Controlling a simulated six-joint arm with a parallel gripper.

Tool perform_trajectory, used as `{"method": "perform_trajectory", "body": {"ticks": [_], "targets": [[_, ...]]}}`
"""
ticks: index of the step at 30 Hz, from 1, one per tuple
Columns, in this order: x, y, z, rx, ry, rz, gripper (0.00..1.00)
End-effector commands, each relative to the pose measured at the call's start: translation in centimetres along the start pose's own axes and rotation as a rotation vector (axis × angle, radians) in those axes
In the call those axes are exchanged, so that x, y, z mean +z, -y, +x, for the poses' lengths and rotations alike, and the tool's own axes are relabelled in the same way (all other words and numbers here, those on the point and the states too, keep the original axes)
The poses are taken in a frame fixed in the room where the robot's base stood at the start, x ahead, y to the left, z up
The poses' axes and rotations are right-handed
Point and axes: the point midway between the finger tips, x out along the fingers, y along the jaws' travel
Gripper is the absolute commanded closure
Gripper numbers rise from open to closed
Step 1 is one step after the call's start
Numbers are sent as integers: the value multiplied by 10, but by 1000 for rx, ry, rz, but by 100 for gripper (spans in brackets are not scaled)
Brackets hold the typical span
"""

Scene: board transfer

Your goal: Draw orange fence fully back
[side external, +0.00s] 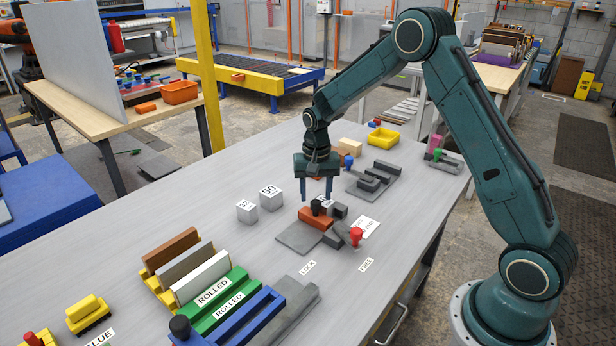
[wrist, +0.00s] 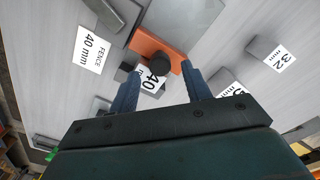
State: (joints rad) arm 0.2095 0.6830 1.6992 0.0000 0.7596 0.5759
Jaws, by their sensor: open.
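The orange fence (side external: 312,219) stands along the edge of a grey plate (side external: 299,238); a black knob (side external: 316,206) rises from it. The wrist view shows the fence (wrist: 149,43) and knob (wrist: 160,64) too. My gripper (side external: 316,196) points down and is open. In the wrist view its fingertips (wrist: 160,72) lie on either side of the knob; I cannot tell whether they touch anything. A grey block marked 40 (wrist: 150,80) sits beside the fence, partly hidden by my gripper. A red knob (side external: 355,236) stands at the fixture's right, near the LOCK (side external: 307,268) and FREE (side external: 366,265) labels.
Grey blocks marked 32 (side external: 246,211) and 50 (side external: 270,198) stand to the left. A fence card reading 40 mm (wrist: 89,50) lies by the fixture. Coloured boards (side external: 200,275) stand at the front left. A yellow tray (side external: 383,138) is behind. Table left of the blocks is clear.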

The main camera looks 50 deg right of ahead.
Motion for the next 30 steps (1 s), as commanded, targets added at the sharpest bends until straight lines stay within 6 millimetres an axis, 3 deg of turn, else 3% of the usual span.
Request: {"method": "perform_trajectory", "body": {"ticks": [6,17,19,25,30], "targets": [[0,0,19,0,1,0,52],[0,0,23,0,0,0,52],[0,0,23,0,0,0,60],[0,0,23,0,0,0,99],[1,1,22,0,0,-1,100]]}}
